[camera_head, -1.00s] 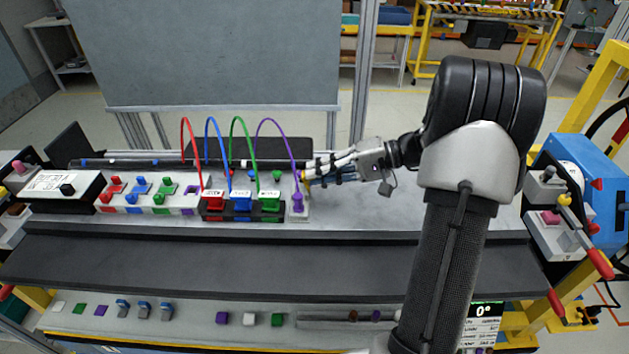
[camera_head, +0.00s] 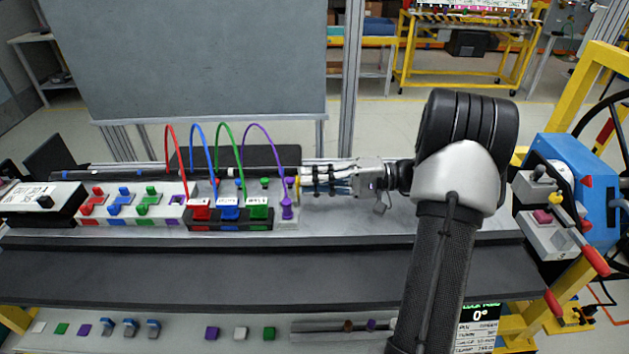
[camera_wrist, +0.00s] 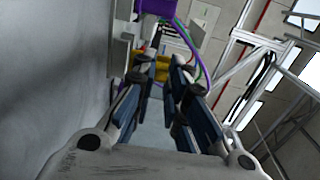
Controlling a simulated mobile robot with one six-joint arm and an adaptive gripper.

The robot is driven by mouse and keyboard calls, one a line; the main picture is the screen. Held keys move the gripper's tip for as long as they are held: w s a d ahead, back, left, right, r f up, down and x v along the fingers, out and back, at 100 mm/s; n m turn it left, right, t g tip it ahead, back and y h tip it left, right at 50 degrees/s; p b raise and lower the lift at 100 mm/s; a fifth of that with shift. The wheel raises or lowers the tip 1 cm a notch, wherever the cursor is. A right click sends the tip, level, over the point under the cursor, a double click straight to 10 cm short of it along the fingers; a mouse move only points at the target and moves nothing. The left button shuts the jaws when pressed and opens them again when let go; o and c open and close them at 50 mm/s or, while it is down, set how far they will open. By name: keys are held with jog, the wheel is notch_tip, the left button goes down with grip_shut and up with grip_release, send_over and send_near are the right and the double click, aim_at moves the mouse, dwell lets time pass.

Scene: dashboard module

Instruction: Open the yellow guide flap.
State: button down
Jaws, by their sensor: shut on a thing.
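The yellow guide flap shows as a small yellow piece (camera_wrist: 163,68) between my fingertips in the wrist view. In the head view only a sliver of yellow (camera_head: 296,184) shows at the fingertips, just right of the green plugs and above the purple plug. My gripper (camera_head: 303,184) reaches in from the right, almost level, and is shut on this yellow piece. In the wrist view, my two dark blue finger pads (camera_wrist: 160,85) run up to it from both sides. The fingers hide most of the flap, so its angle cannot be told.
A purple plug (camera_head: 287,208) with its looped cable stands close to my fingertips. Red (camera_head: 200,209), blue (camera_head: 228,208) and green (camera_head: 259,207) plugs with looped cables stand to its left. A dark ledge (camera_head: 200,275) runs in front. A blue machine with levers (camera_head: 568,180) is at the right.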

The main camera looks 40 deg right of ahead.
jog(key=c, duration=1.6)
grip_release()
jog(key=v, duration=1.2)
jog(key=shift+r, duration=0.1)
